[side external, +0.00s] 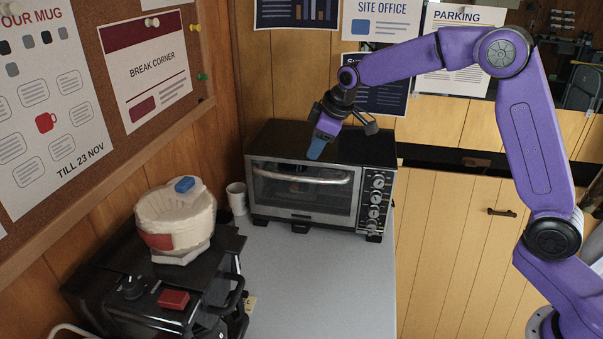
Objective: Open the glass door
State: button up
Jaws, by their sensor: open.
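The glass door (285,192) is the front of a black and silver toaster oven on the grey counter. The door looks shut, and its curved silver handle (290,177) runs along the top of the glass. My gripper (318,150) is open and empty, pointing down in front of the oven's upper front edge. In the picture its blue fingertip lies just above the right part of the handle. I cannot tell how far the fingers are from the handle in depth.
Oven knobs (376,197) line the right of the door. A white cup (237,198) stands left of the oven. A black appliance (190,290) at front left carries a cream bowl-shaped object (174,222). The grey counter (310,285) before the oven is clear.

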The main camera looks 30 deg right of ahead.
aim_at(301, 179)
jog(key=x, duration=1.2)
grip_shut()
